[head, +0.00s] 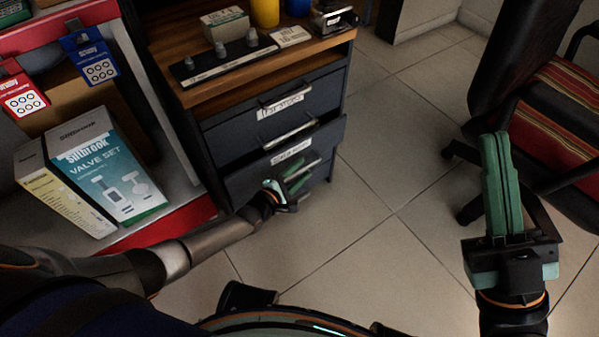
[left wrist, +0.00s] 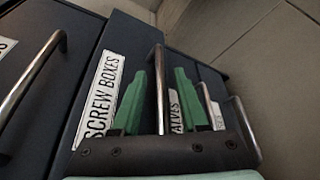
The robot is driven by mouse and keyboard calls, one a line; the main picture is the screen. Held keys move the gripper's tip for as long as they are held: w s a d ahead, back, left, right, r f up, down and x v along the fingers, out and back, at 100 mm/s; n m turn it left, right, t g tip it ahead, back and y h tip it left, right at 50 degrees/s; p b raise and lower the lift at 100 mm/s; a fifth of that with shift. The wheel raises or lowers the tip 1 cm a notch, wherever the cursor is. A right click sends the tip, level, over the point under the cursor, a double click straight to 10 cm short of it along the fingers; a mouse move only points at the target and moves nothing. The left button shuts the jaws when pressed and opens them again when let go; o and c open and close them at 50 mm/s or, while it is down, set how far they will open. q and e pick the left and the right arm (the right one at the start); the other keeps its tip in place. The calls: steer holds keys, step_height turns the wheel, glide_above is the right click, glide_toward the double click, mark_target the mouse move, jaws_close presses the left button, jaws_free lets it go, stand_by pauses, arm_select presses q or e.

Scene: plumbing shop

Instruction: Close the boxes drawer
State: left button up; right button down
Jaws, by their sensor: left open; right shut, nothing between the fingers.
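The boxes drawer (head: 250,168) is in the dark cabinet in the head view, its front standing out from the drawers above. In the left wrist view its front carries a "SCREW BOXES" label (left wrist: 103,95) and a metal bar handle (left wrist: 157,62). My left gripper (head: 294,178) is at this handle in the head view. In the left wrist view its green fingers (left wrist: 158,98) are apart, with the bar showing between them; contact cannot be told. My right gripper (head: 493,138) is shut and empty, over the floor at the right, away from the cabinet.
Other drawers lie above and below, with a handle above (left wrist: 32,80) and a lower label (left wrist: 187,103). The wooden cabinet top (head: 225,80) holds small parts. A shelf with a valve set box (head: 105,175) stands left. A chair (head: 560,110) stands right; tiled floor between is clear.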

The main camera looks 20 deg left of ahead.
arm_select(q)
steer(key=shift+c, duration=0.2)
jaws_close()
stand_by(1.1)
